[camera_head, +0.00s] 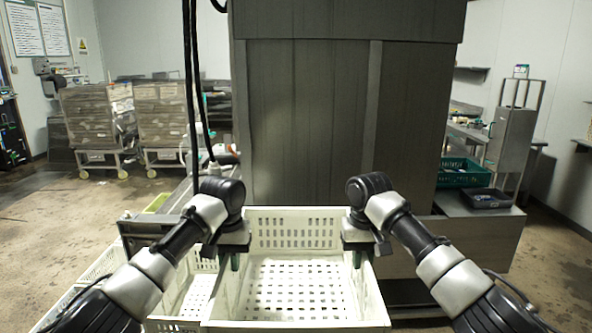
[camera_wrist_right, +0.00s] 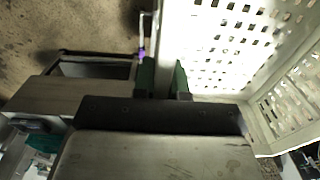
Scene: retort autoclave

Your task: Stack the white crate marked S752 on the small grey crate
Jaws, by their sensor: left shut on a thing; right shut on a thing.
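A white perforated crate (camera_head: 295,213) is in front of me in the head view, empty inside; no S752 marking is readable. My left gripper (camera_head: 236,262) is shut on its left wall and my right gripper (camera_head: 357,258) on its right wall. In the right wrist view the green fingertips of my right gripper (camera_wrist_right: 164,78) straddle the wall of the white crate (camera_wrist_right: 225,50). A small dark grey crate (camera_head: 487,199) sits on the bench at the right; I cannot tell if it is the task's small grey crate.
More white crates (camera_head: 187,325) stand low at the left, beside and partly under the held crate. A green crate (camera_head: 463,178) is beside the dark one on the metal bench (camera_head: 470,232). A large metal cabinet (camera_head: 310,110) blocks the way ahead. Floor is open at far left and right.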

